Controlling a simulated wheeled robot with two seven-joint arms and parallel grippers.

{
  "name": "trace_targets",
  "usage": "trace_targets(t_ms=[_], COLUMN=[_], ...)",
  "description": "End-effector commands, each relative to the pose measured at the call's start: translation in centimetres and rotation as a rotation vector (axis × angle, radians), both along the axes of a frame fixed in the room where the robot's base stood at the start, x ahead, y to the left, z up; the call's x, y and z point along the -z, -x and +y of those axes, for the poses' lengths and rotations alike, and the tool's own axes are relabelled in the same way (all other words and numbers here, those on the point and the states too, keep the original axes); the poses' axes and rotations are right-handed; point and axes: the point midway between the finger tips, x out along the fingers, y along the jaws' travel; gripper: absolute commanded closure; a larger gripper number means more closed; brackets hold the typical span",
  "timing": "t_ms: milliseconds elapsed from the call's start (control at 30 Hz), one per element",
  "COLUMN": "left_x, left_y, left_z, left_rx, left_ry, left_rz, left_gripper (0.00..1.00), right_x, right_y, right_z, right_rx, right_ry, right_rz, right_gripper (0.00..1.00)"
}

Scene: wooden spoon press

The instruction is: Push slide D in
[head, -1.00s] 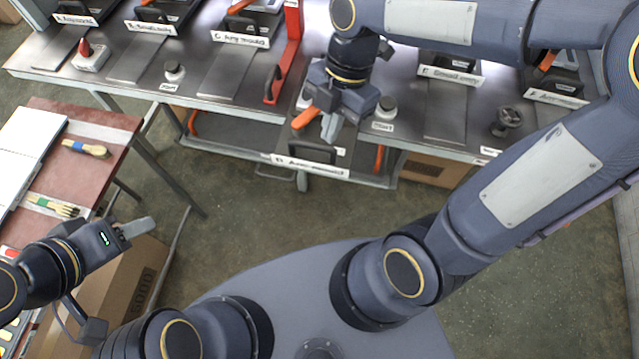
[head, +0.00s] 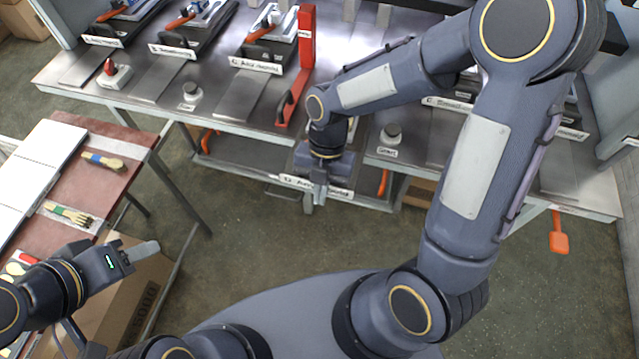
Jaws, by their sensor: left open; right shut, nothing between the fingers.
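Slide D is mostly hidden behind my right gripper; its white front label (head: 337,192) juts out past the front edge of the bench. My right gripper (head: 319,200) is shut and empty. It points down at the front of slide D, overlapping the label in the head view; I cannot tell whether it touches. The slide's handle and plate are hidden by my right wrist and forearm. My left gripper (head: 148,249) is open and empty at the lower left, over the floor beside the side table, far from slide D.
The metal bench (head: 215,112) holds other labelled slides, including slide C (head: 256,66) to the left. A red upright frame (head: 303,65) stands left of slide D. A round knob (head: 391,134) sits to its right. A side table (head: 95,160) with brushes is at left. Floor in front is open.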

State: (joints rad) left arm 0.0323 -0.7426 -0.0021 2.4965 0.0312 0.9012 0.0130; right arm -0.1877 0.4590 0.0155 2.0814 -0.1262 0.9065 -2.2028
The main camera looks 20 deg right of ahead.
Motion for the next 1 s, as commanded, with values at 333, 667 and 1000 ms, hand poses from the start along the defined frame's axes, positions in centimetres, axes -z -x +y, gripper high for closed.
trace_targets(t_ms=[333, 667, 1000], left_x=[-0.8, -0.7, -0.6], left_y=[0.0, 0.0, 0.0], left_z=[0.0, 0.0, 0.0], left_rx=[0.0, 0.0, 0.0], left_ry=[0.0, 0.0, 0.0], left_rz=[0.0, 0.0, 0.0], left_gripper=[0.56, 0.56, 0.56], right_x=[0.0, 0.0, 0.0], right_y=[-1.6, -1.8, -5.0], right_z=[-1.2, -1.3, -3.5], right_rx=[-0.001, -0.001, 0.005], right_ry=[0.0, 0.0, 0.001], right_rz=[0.004, 0.004, -0.002], right_gripper=[1.0, 1.0, 1.0])
